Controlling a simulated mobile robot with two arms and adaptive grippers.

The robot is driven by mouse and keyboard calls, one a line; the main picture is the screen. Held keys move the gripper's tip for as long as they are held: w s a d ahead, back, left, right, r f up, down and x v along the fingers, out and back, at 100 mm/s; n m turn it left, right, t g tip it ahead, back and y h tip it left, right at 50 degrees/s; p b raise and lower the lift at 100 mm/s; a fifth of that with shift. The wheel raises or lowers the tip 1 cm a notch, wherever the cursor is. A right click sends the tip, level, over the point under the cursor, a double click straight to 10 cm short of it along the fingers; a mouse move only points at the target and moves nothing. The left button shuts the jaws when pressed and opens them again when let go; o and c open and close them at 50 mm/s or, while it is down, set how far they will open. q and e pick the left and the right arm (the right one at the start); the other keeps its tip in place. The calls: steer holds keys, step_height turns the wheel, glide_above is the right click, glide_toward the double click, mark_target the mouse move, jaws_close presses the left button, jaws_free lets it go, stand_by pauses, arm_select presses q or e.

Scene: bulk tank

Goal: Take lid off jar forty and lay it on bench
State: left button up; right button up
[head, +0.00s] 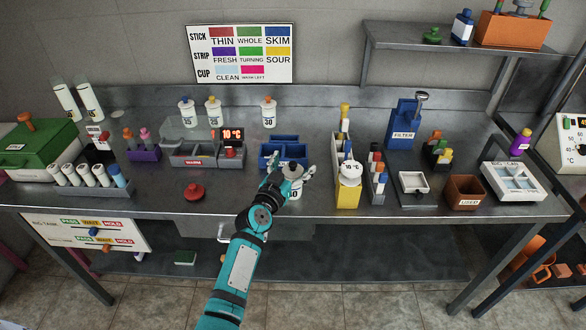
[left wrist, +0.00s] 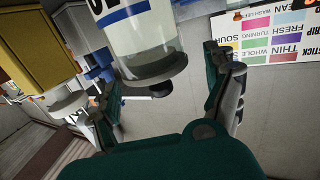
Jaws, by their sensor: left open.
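A jar (head: 293,194) with a partly hidden label ending in 0 stands at the front middle of the bench (head: 240,196). In the left wrist view the jar (left wrist: 145,38) appears upside down, clear-walled with a blue stripe, and no coloured lid shows on it. A red knobbed lid (head: 193,191) lies on the bench to the left. My left gripper (head: 290,174) is open at the jar's top; its fingers (left wrist: 168,92) lie either side of the jar's top end in the wrist view, with gaps. Whether they touch it is unclear. My right gripper is not in view.
A blue divided tray (head: 268,160) stands just behind the jar. A yellow block (head: 347,193) with a white-topped container is close on the right. Several lidded jars, one marked 30 (head: 268,113), stand at the back. The bench around the red lid is clear.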

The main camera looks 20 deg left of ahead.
arm_select(q)
steer(key=shift+w, duration=0.15)
steer(key=shift+c, duration=1.2)
steer(key=c, duration=1.3)
